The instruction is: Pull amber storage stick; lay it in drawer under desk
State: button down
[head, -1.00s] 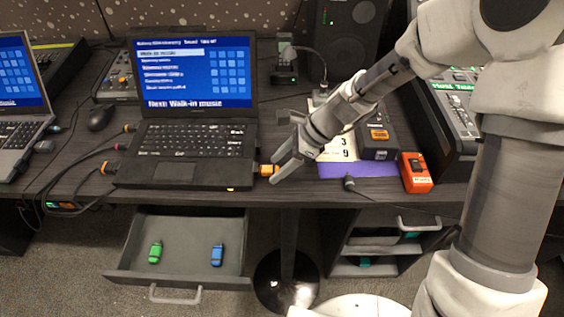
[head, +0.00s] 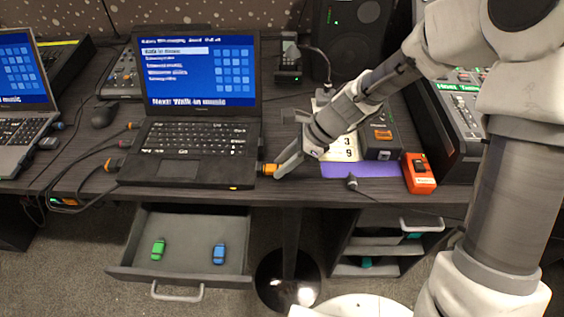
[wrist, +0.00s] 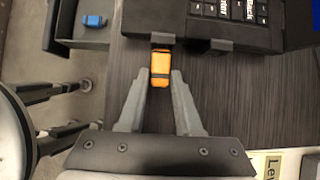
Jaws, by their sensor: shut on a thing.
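The amber storage stick (head: 268,169) sticks out of the right side of the black laptop (head: 190,140), near its front corner. In the wrist view the amber stick (wrist: 160,70) meets the laptop's edge, with a finger on each side of it. My gripper (head: 276,170) is shut on the stick; in the head view the fingers hide part of it. The drawer (head: 178,275) under the desk is pulled open below the laptop. A green stick (head: 158,249) and a blue stick (head: 219,254) lie in it, with bare floor between them.
A purple sheet (head: 360,170), an orange box (head: 418,173) and a cable end lie right of my gripper. Cables (head: 105,150) run from the laptop's left side. A desk leg (head: 291,240) stands right of the drawer, then an open shelf unit (head: 385,248).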

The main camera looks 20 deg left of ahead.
aim_at(301, 174)
jog(key=shift+w+d+p, duration=0.2)
jog(key=shift+w+d, duration=0.05)
jog(key=shift+d, duration=0.85)
jog(key=shift+w+d+p, duration=0.2)
jog(key=shift+w+d, duration=0.05)
jog(key=shift+d, duration=0.8)
jog(key=shift+w, duration=0.1)
